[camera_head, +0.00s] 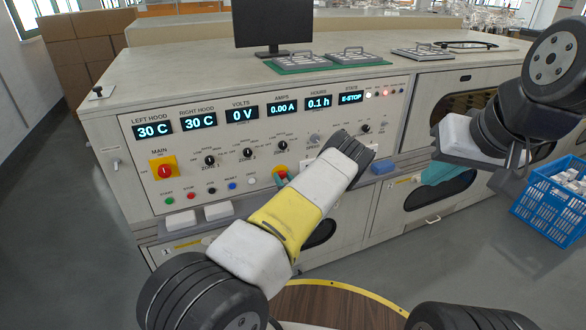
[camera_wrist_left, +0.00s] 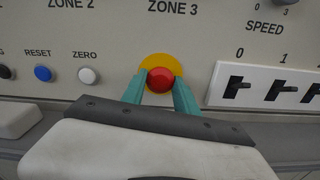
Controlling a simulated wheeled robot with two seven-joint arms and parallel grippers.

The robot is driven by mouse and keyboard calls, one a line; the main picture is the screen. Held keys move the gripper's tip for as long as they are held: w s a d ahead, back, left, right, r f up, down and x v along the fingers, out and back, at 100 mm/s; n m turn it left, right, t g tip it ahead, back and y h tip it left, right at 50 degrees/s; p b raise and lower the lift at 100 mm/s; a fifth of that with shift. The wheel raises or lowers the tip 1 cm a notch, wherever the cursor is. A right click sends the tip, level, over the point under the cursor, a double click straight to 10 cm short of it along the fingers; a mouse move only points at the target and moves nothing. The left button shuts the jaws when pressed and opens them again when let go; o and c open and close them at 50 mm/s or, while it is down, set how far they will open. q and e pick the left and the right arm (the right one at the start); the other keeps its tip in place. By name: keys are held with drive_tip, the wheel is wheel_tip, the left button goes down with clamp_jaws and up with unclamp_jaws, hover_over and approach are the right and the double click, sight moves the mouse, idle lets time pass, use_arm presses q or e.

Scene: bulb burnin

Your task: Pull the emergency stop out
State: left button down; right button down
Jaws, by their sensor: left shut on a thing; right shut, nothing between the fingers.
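The emergency stop is a red button (camera_wrist_left: 160,79) on a round yellow plate (camera_wrist_left: 178,63), below the ZONE 3 label in the left wrist view. In the head view the red button (camera_head: 280,171) shows at the panel's lower middle, partly covered by my gripper. My left gripper (camera_wrist_left: 160,84) has teal fingers on both sides of the button and is shut on it; its fingers also show in the head view (camera_head: 284,180). The STAGE display (camera_head: 350,98) reads E-STOP. My right gripper (camera_head: 500,185) is at the right, away from the panel, shut and empty.
The panel has a red main switch (camera_head: 163,170) on yellow at left, a blue RESET button (camera_wrist_left: 43,73), a white ZERO button (camera_wrist_left: 87,75) and small black switches (camera_wrist_left: 280,88) right of the stop. A blue crate (camera_head: 545,208) stands on the floor at right.

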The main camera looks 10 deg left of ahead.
use_arm(q)
drive_tip(key=shift+s+d, duration=0.1)
idle(0.4)
drive_tip(key=shift+s+d, duration=0.3)
drive_tip(key=shift+s, duration=0.15)
drive_tip(key=c, duration=0.9)
unclamp_jaws()
drive_tip(key=v, duration=0.7)
drive_tip(key=shift+s+d, duration=0.2)
drive_tip(key=shift+s, duration=0.15)
